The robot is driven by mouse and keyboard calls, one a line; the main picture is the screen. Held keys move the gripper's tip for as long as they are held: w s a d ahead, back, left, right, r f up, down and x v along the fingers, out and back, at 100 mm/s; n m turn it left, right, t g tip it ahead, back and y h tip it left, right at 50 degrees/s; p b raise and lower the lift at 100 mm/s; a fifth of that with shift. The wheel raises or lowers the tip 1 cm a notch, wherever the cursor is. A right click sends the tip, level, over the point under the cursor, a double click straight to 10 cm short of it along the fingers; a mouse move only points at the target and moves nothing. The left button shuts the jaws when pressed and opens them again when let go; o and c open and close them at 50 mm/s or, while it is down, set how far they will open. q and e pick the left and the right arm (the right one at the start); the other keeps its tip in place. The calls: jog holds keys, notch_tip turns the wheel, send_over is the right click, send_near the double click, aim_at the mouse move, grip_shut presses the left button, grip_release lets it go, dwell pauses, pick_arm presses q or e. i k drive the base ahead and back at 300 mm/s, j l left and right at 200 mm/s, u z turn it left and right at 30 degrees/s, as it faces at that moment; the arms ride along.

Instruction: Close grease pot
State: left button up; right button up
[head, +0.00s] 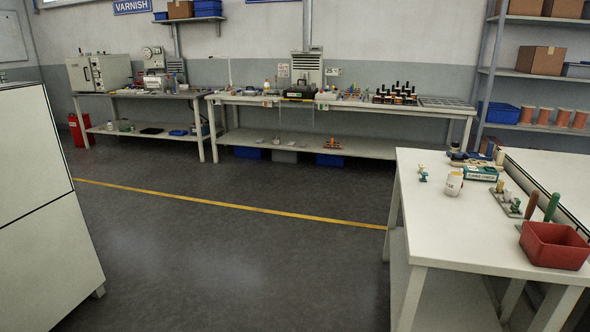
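A small white pot with a label (453,184) stands upright on the white table (430,232) at the right. It may be the grease pot, but its label is too small to read. I cannot tell whether a lid sits on it. Small teal and cream pieces (423,174) stand to its left. Neither of my grippers is in view.
A red bin (554,246) sits at the right table's front corner, near tools with green and brown handles (551,207). A green box (480,173) lies behind the pot. A white cabinet (40,200) stands at left. Open floor (230,250) lies between, with workbenches (340,102) along the wall.

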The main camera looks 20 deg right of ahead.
aim_at(454, 183)
jog(key=i, duration=1.4)
jog(key=i+z, duration=0.25)
jog(key=i, duration=0.4)
jog(key=i+j+z, duration=0.25)
jog(key=i, duration=0.4)
jog(key=i+l+z, duration=0.1)
jog(key=i+z, duration=0.15)
jog(key=z, duration=0.15)
jog(key=i+z, duration=0.3)
jog(key=z, duration=0.15)
jog(key=i+j+z, duration=0.1)
jog(key=i+z, duration=0.15)
jog(key=z, duration=0.15)
jog(key=i+z, duration=0.3)
jog(key=i+l+z, duration=0.1)
jog(key=z, duration=0.2)
